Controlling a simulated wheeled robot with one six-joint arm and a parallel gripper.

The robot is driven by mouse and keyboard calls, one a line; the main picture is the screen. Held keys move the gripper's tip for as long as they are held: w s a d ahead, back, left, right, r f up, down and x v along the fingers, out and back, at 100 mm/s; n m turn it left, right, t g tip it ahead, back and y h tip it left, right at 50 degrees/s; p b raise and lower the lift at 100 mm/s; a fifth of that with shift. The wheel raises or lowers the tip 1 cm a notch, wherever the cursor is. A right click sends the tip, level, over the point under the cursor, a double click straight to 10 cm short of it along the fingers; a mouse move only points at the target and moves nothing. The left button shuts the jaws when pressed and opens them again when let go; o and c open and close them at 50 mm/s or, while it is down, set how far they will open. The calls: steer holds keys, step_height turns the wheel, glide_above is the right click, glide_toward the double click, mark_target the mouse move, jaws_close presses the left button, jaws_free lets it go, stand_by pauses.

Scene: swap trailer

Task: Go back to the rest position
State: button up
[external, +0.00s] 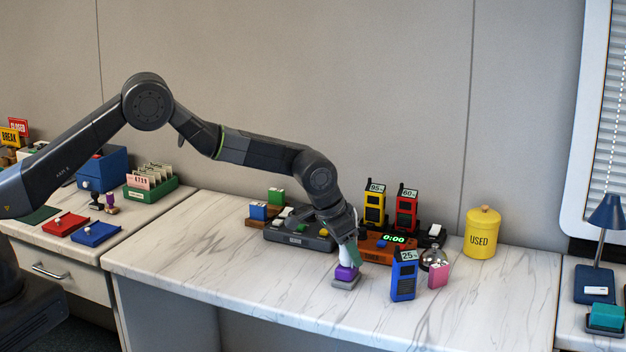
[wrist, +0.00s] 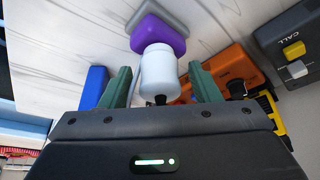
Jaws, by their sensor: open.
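My gripper (external: 350,255) is low over the middle of the marble counter, with its jaws open. In the wrist view, its two green fingers (wrist: 162,84) stand on either side of a white cylindrical piece (wrist: 158,70), with a gap on both sides. The white piece joins a purple block (wrist: 158,36) that sits on a grey square base (wrist: 172,14). In the external view, the purple block (external: 346,273) and grey base (external: 345,283) stand upright on the counter below my fingers. My arm reaches across from the left.
A blue radio (external: 403,277), a pink box (external: 439,275) and a glass jar (external: 430,258) stand close to the right. A dark grey console (external: 300,240) lies behind left. The front counter (external: 270,295) is clear.

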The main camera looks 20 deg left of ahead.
step_height(320, 180, up, 10)
steer(key=shift+r+b, duration=0.15)
steer(key=shift+b, duration=0.55)
steer(key=w+a+f+b, duration=0.1)
steer(key=a+f, duration=0.1)
steer(key=a, duration=0.8)
steer(key=w+a+f+b, duration=0.1)
steer(key=a+f, duration=0.2)
steer(key=a, duration=0.7)
steer(key=shift+n, duration=0.4)
step_height(320, 180, down, 10)
steer(key=shift+p, duration=0.8)
